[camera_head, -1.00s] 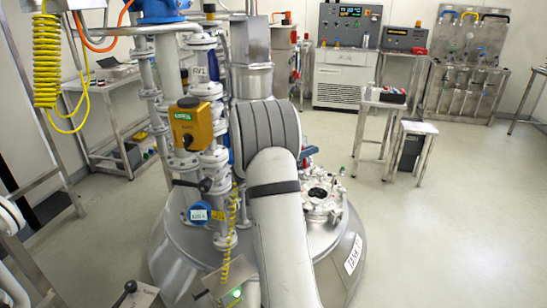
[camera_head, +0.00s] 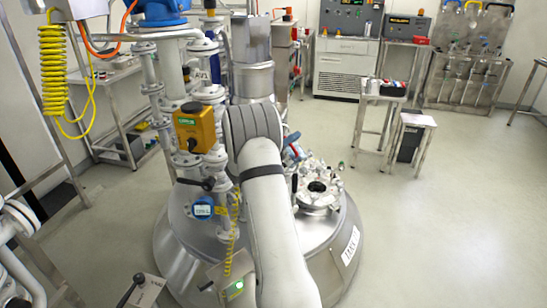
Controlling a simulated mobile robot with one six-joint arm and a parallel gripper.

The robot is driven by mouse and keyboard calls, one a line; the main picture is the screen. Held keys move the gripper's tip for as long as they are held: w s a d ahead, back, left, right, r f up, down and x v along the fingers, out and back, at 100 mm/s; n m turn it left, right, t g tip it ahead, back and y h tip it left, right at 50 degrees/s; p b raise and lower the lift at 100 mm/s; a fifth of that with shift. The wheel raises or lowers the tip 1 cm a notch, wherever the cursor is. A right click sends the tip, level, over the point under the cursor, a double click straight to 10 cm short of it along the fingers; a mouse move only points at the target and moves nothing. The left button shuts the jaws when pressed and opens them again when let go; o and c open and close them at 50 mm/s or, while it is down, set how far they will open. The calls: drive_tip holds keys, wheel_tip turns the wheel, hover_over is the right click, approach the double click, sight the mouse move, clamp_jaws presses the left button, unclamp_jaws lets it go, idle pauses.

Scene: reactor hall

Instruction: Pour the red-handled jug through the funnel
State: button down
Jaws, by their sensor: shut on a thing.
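My grey-white arm rises from the bottom of the view and bends in front of the tank. Its far end is hidden behind the arm, so I cannot make out my gripper or what it holds. A small blue and red piece (camera_head: 293,147) shows just right of the arm's bend; I cannot tell if it belongs to the red-handled jug. I cannot make out a funnel for certain.
The steel tank (camera_head: 345,225) fills the middle. White pipes and a yellow box (camera_head: 194,127) stand close left of the arm. A small table (camera_head: 384,97) with bottles and a tray, and a stool (camera_head: 417,120), stand back right. The floor at right is clear.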

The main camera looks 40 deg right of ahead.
drive_tip(key=shift+w+r+n, duration=0.1)
drive_tip(key=shift+w+n, duration=0.1)
drive_tip(key=shift+n, duration=0.3)
drive_tip(key=shift+w+a+f+n+t+h+p, duration=0.1)
drive_tip(key=shift+w+f+n+t+h+p, duration=0.1)
drive_tip(key=shift+w+n+t+p, duration=0.45)
drive_tip(key=shift+w+a+f+n+t+h+p, duration=0.15)
drive_tip(key=shift+w+n+t, duration=0.2)
drive_tip(key=shift+n, duration=0.7)
drive_tip(key=shift+w+a+f+n+t+p, duration=0.15)
drive_tip(key=shift+w+n+t+p, duration=0.15)
drive_tip(key=shift+w+n, duration=0.3)
drive_tip(key=shift+w+f+n+t+p, duration=0.2)
drive_tip(key=shift+w+n+p, duration=0.2)
drive_tip(key=shift+w+n, duration=0.2)
drive_tip(key=shift+w+a, duration=0.1)
drive_tip(key=shift+a, duration=0.15)
drive_tip(key=shift+w+a+n, duration=0.1)
drive_tip(key=shift+a+n, duration=0.05)
drive_tip(key=shift+n, duration=0.15)
drive_tip(key=shift+w+a+f, duration=0.1)
drive_tip(key=shift+a, duration=0.15)
drive_tip(key=shift+w+a+f+n+t+p, duration=0.1)
drive_tip(key=shift+w+f+n+t+p, duration=0.1)
drive_tip(key=shift+w+n+t+p, duration=0.25)
drive_tip(key=shift+w+f+n+t+p, duration=0.15)
drive_tip(key=shift+n+p, duration=0.05)
drive_tip(key=shift+n, duration=0.45)
